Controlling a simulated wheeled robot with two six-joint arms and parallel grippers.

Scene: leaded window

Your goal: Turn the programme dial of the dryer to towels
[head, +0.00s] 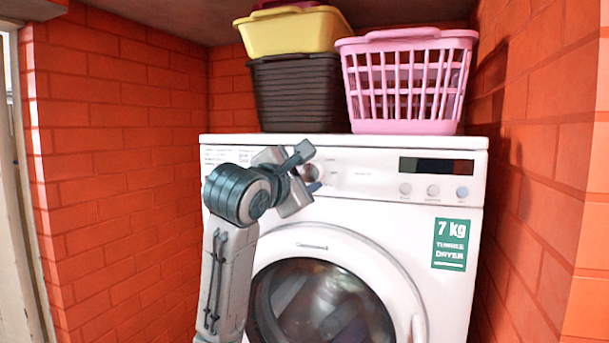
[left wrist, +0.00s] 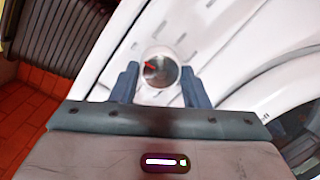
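The white dryer (head: 390,190) stands in a brick alcove. Its programme dial (head: 312,172) is a round silver knob on the control panel, partly hidden by my left gripper (head: 309,169) in the head view. In the left wrist view the dial (left wrist: 160,72) shows a red pointer mark towards its upper left. My left gripper (left wrist: 159,78) is open, with one finger on either side of the dial in that view. A narrow gap shows on both sides, and I cannot tell whether either finger touches. The labels around the dial are too small to read. My right gripper is not in view.
A dark display (head: 437,166) and several round buttons are on the panel's right. A pink basket (head: 405,85), a dark basket (head: 295,92) and a yellow basket (head: 292,31) are above the dryer. Brick walls (head: 120,170) close in both sides. The round door (head: 320,290) is below.

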